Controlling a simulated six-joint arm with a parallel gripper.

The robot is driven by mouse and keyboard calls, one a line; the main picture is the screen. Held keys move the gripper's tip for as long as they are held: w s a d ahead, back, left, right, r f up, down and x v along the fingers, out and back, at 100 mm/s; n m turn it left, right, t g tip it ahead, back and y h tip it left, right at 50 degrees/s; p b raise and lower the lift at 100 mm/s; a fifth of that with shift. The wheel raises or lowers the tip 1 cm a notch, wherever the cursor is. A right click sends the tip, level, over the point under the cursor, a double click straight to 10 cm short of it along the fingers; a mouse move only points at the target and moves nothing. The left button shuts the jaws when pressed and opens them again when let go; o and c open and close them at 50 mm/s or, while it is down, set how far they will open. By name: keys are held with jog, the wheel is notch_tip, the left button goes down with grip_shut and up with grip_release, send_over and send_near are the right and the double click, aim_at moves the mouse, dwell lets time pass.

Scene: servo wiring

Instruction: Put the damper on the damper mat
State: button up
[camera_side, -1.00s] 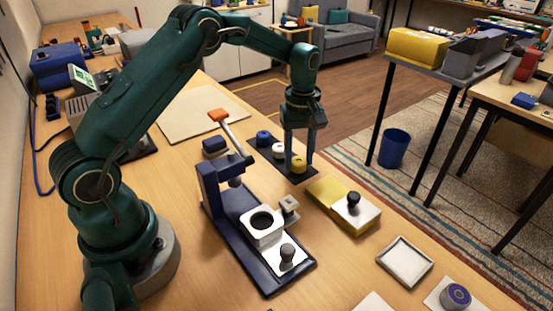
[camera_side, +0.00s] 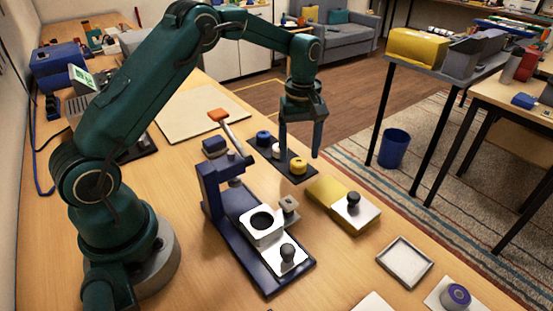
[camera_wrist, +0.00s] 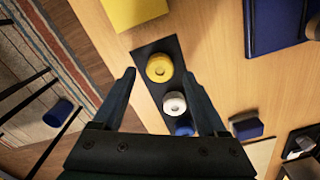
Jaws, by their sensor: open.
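None of the things is labelled, so I cannot tell for certain which is the damper or the damper mat. A dark strip mat (camera_side: 305,177) holds a yellow ring-shaped piece (camera_side: 298,166), a white one (camera_side: 278,150) and a blue one (camera_side: 263,138) in a row. In the wrist view the yellow piece (camera_wrist: 159,68) lies between my fingertips in the picture, with the white piece (camera_wrist: 174,104) and partly hidden blue piece (camera_wrist: 184,129) behind. My gripper (camera_side: 300,153) is open and empty above the strip. A purple-topped cylinder (camera_side: 456,296) stands on a white square (camera_side: 436,303) at lower right.
A dark blue press (camera_side: 212,192) with a white ring holder and black knob stands left of the strip. A yellow block (camera_side: 325,192) with a metal plate and black knob is in front. A white-rimmed square tray (camera_side: 405,281) sits front right. A small blue block (camera_side: 214,146) lies behind the press.

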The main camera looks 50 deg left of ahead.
aim_at(298, 162)
notch_tip(298, 162, up, 10)
jog(key=r, duration=0.1)
jog(key=s+d+r+m+t, duration=0.35)
jog(key=s+r+m, duration=0.25)
jog(key=s, duration=0.2)
jog(key=s+d+f+m+t, duration=0.1)
jog(key=s+f+m, duration=0.1)
jog(key=s, duration=0.4)
jog(key=s+d+f+m+t, duration=0.1)
jog(key=s+f+m, duration=0.1)
jog(key=s+m, duration=0.2)
jog(key=s, duration=0.3)
jog(key=shift+d+f+m, duration=0.3)
jog(key=shift+d+m, duration=0.05)
jog(key=shift+m, duration=0.05)
